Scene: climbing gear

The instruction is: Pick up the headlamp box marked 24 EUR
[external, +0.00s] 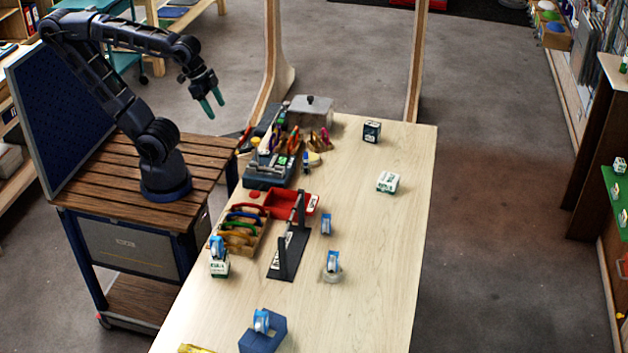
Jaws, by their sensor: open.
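Several small boxes stand on the pale wooden table (385,270). A dark box with white print (372,132) stands upright near the far end. A white and green box (388,182) lies nearer, right of the middle. Another white and green box (219,268) is at the left edge, with a blue and white headlamp (217,246) on top. The prints are too small to read, so I cannot tell which is marked 24 EUR. My gripper (213,106) is open and empty, its teal fingers pointing down, in the air left of the table and apart from all boxes.
Blue and white rolls or lamps (333,262) and a black stand (289,250) occupy the middle. A red tray (290,204), a wooden rack of coloured tools (240,231) and a grey case (311,110) line the left side. The right side is mostly clear.

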